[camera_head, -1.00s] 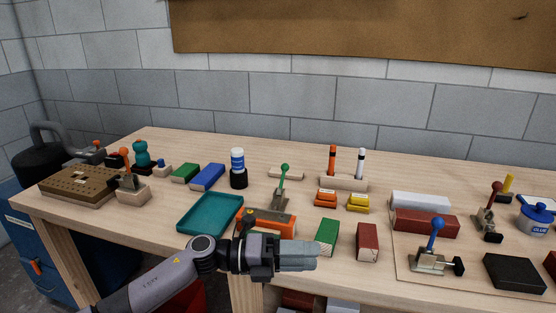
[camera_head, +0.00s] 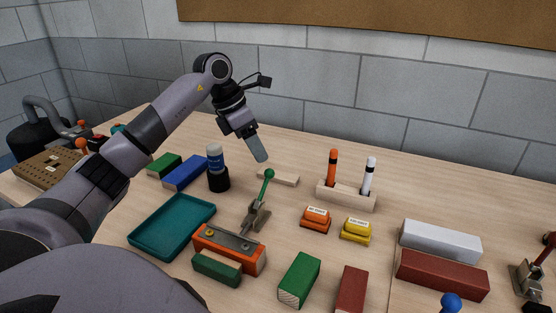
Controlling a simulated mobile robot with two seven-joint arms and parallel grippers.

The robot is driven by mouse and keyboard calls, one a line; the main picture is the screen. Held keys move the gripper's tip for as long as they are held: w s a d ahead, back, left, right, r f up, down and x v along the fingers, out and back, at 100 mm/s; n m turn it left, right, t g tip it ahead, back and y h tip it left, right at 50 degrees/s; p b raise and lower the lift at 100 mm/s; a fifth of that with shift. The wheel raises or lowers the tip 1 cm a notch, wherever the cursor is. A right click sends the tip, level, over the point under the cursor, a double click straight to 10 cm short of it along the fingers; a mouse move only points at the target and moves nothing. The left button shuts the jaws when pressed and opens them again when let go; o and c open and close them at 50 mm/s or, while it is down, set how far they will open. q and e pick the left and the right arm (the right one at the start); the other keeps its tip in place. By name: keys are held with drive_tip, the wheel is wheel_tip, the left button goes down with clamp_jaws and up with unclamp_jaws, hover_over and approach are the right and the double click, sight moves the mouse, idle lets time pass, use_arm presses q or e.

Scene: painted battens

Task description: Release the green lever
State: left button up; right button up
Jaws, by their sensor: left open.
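The green lever (camera_head: 264,188) stands up from a small metal clamp base (camera_head: 255,216) on the bench, its green ball knob at the top, leaning slightly right. My left gripper (camera_head: 259,152) hangs above and behind the knob in the picture, pointing down and to the right. Its fingers are seen edge-on and hold nothing that I can see. They look apart from the knob. My right gripper is out of view.
An orange block with a grey top (camera_head: 229,249) sits in front of the lever. A blue-labelled bottle (camera_head: 216,168) stands left of it, near a teal tray (camera_head: 140,236). A pen holder (camera_head: 346,196) and orange and yellow stamps stand to the right.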

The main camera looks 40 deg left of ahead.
sight(266, 170)
use_arm(q)
drive_tip(key=shift+p+x, duration=0.35)
drive_tip(key=shift+x, duration=3.05)
drive_tip(key=shift+s, duration=0.1)
drive_tip(key=shift+c, duration=0.3)
clamp_jaws()
